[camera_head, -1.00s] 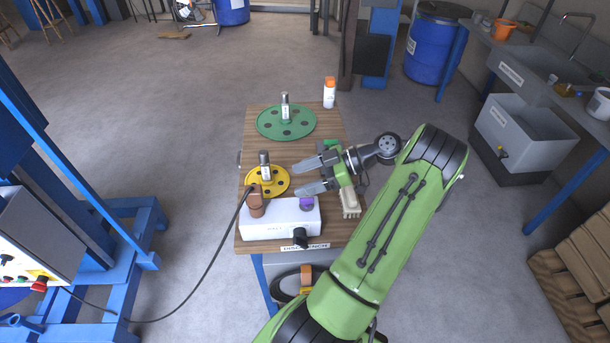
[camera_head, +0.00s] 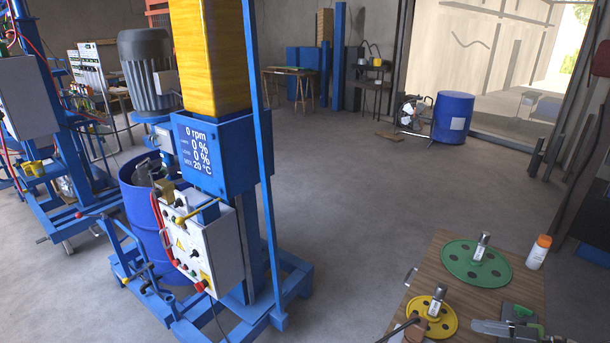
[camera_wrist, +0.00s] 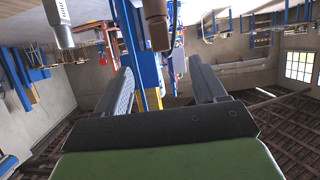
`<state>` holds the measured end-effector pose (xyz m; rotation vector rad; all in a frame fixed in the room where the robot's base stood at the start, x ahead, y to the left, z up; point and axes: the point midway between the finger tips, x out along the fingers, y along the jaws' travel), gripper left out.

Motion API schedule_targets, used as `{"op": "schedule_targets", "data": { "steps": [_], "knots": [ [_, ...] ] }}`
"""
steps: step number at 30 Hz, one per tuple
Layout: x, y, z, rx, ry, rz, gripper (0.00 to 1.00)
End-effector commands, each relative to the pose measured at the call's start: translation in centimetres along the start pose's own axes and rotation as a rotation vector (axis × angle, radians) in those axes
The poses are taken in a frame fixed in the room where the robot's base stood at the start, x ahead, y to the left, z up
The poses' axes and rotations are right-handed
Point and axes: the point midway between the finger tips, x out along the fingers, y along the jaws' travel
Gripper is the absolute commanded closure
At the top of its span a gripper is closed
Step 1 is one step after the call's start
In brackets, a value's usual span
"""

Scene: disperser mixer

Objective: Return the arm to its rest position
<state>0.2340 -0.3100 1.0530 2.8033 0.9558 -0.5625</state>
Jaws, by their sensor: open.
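My gripper (camera_wrist: 163,88) is open and empty in the wrist view, with its two grey fingers spread apart. In the head view, only part of my gripper (camera_head: 492,328) shows at the bottom right, over the wooden table (camera_head: 424,272), one finger pointing left. The rest of my arm is outside the head view. The green disc (camera_head: 461,263) and the yellow disc (camera_head: 443,322), each with a silver shaft, lie on the table to the left of the finger. The finger looks apart from both discs.
An orange-capped white bottle (camera_head: 538,254) stands at the table's back right. A blue mixer (camera_head: 225,145) with a control box (camera_head: 207,250) stands left of the table. Open floor (camera_head: 350,180) lies between and behind them. A blue drum (camera_head: 453,116) stands farther back.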

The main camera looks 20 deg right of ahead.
Motion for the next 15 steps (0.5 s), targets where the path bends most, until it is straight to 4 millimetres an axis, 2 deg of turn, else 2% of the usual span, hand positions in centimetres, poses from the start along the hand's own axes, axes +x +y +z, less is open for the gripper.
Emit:
{"op": "schedule_targets", "data": {
  "steps": [2, 4, 8, 9, 12, 15],
  "knots": [
    [0.6, 0.0, -0.7, 0.010, -0.023, -0.017, 0.30],
    [2.6, -0.1, -2.5, 0.044, -0.094, -0.063, 0.30],
    [8.4, -2.1, -7.9, 0.158, -0.350, -0.143, 0.30],
    [10.0, -3.3, -9.5, 0.191, -0.433, -0.145, 0.30],
    [13.1, -7.1, -13.1, 0.246, -0.619, -0.103, 0.30],
    [14.7, -11.6, -16.1, 0.277, -0.756, -0.006, 0.30]
  ]
}}
